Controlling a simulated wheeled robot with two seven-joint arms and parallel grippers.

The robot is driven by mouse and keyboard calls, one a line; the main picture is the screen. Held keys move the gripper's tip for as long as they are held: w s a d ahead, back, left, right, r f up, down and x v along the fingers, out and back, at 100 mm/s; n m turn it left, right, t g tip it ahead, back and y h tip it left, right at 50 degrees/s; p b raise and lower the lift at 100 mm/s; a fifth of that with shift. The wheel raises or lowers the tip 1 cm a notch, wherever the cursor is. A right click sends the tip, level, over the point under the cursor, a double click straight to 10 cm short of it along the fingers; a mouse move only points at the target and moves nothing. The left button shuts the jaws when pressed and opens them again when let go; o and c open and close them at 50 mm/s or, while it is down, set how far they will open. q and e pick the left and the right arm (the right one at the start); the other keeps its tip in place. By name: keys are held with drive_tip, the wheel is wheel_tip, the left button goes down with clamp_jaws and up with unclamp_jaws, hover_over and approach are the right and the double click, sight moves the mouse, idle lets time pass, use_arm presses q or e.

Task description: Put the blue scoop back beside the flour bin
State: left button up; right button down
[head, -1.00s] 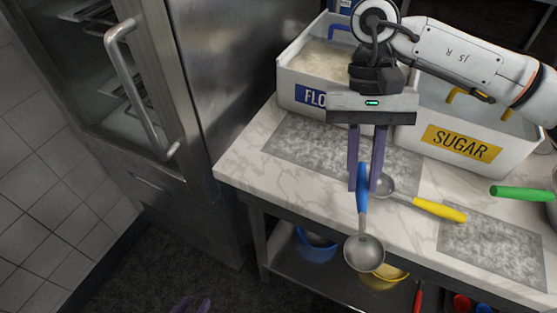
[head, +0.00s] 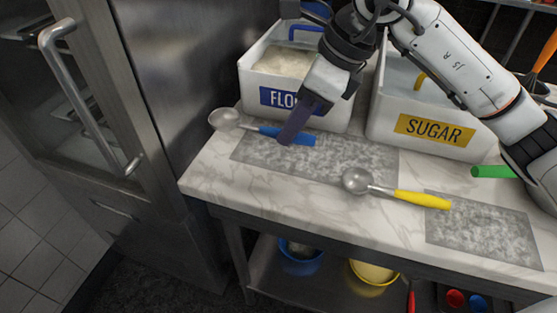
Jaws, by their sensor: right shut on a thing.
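The blue scoop has a blue handle (head: 302,139) and a round metal bowl (head: 224,119). It lies across the far left part of the counter, in front of the flour bin (head: 244,88), with its bowl to the left near the counter's edge. My right gripper (head: 289,138) is shut on the blue handle at the back edge of the left grey mat (head: 330,161). I cannot tell whether the scoop rests on the counter or is just above it. My left gripper is not in view.
The sugar bin (head: 383,127) stands right of the flour bin. A yellow-handled scoop (head: 424,199) lies near the counter's front. A green handle (head: 493,171) is at the right. Blue (head: 301,262) and yellow (head: 374,272) bowls sit on the lower shelf. A steel cabinet (head: 165,75) stands left.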

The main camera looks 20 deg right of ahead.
wheel_tip(320, 180, down, 8)
drive_tip(key=shift+r, duration=0.1)
drive_tip(key=c, duration=1.6)
unclamp_jaws()
drive_tip(key=v, duration=1.2)
drive_tip(key=shift+r, duration=0.1)
